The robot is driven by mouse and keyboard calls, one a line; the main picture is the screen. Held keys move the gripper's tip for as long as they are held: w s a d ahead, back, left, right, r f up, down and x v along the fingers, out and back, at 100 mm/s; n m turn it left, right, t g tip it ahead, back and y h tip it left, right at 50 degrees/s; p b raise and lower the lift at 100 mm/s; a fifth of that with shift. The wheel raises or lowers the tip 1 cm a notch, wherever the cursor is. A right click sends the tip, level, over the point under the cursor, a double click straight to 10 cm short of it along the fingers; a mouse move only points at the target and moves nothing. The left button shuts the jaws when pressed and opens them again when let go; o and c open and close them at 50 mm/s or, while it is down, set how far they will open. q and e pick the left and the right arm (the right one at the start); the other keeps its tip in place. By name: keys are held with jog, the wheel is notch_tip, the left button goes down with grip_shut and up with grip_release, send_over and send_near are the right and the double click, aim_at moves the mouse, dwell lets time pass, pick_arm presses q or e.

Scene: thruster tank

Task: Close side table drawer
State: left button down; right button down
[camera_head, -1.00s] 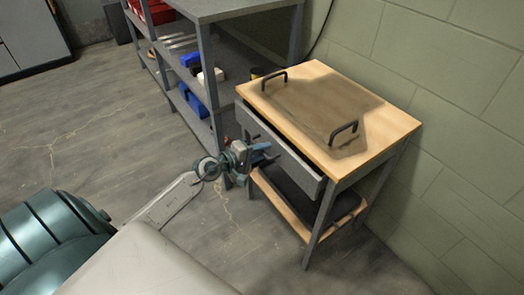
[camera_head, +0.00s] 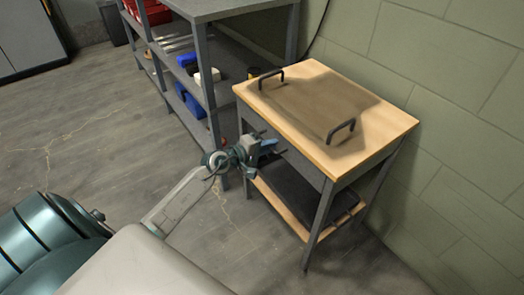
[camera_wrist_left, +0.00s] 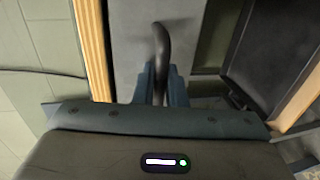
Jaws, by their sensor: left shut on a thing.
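The side table (camera_head: 385,128) has a light wooden top and grey legs, and stands against the wall at right in the head view. Its grey drawer (camera_head: 300,160) sits under the front edge and looks about flush with the frame. My left gripper (camera_head: 264,148) is at the drawer's front. In the left wrist view, the left gripper (camera_wrist_left: 162,85) is shut on the dark curved drawer handle (camera_wrist_left: 161,48), with the grey drawer front (camera_wrist_left: 130,35) right behind it. My right gripper is not in view.
Two dark handles (camera_head: 341,131) stand up from the brown panel on the tabletop. A dark tray (camera_head: 295,185) lies on the lower shelf. A grey shelf unit (camera_head: 205,60) with blue and red items stands to the left. The floor (camera_head: 80,130) at left is clear.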

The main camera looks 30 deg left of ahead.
pick_arm(q)
jog(key=shift+r, duration=0.1)
jog(key=c, duration=1.6)
grip_release()
jog(key=shift+w+d, duration=0.1)
jog(key=shift+w, duration=0.05)
jog(key=shift+v, duration=5.45)
